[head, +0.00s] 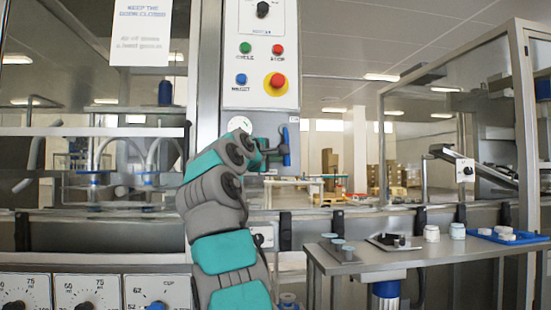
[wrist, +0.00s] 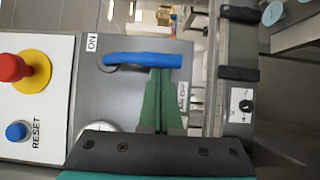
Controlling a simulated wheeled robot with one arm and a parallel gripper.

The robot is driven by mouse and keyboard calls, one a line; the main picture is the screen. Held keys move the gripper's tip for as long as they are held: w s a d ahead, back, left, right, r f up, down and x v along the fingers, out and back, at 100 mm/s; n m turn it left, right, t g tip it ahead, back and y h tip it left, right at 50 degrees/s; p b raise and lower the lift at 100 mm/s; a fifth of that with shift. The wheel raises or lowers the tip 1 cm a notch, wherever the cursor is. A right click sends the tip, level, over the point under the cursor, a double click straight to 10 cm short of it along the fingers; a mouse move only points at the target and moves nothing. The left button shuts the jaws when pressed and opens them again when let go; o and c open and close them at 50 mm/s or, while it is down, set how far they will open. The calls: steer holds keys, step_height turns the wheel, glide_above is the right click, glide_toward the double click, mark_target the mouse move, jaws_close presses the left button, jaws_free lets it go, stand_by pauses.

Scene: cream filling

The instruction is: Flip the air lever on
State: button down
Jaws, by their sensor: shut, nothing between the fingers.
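The air lever is a blue handle (head: 286,148) on the grey panel below the control box, standing upright in the head view. In the wrist view the lever (wrist: 143,58) lies across the picture, between an ON label (wrist: 91,42) at upper left and an AIR OFF label (wrist: 183,97) at lower right. My gripper (wrist: 160,72) has its green fingers together and empty. Their tips are at the lever's near edge, towards its right part; I cannot tell if they touch. In the head view my gripper (head: 269,150) is just left of the lever, partly hidden by my arm.
Above the lever are the red stop button on yellow (head: 276,83) and the blue reset button (head: 241,79). A round gauge (head: 243,123) is just left. A side table (head: 390,257) with jars and a blue tray (head: 509,237) stands at right.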

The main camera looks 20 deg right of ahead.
steer(key=shift+s+d+f+n+b, duration=0.15)
steer(key=shift+d+n+b, duration=0.3)
steer(key=shift+b, duration=0.5)
steer(key=shift+s+d+f+n+t+h+b, duration=0.2)
steer(key=shift+d+n+t+h+b, duration=0.2)
steer(key=shift+d+n+h+b, duration=0.3)
steer(key=s+d+r+n+t+y+b, duration=0.1)
steer(key=d+r+n+t+y, duration=0.2)
steer(key=n, duration=0.8)
steer(key=s+d+r+n+t+y+b, duration=0.1)
steer(key=d+r+n+t+y+b, duration=0.1)
steer(key=d+n+t+y, duration=0.3)
steer(key=shift+s+d+r+n+t+y, duration=0.45)
steer(key=shift+n+t, duration=1.35)
steer(key=shift+n, duration=1.85)
steer(key=shift+w+d, duration=0.15)
steer(key=shift+f, duration=0.1)
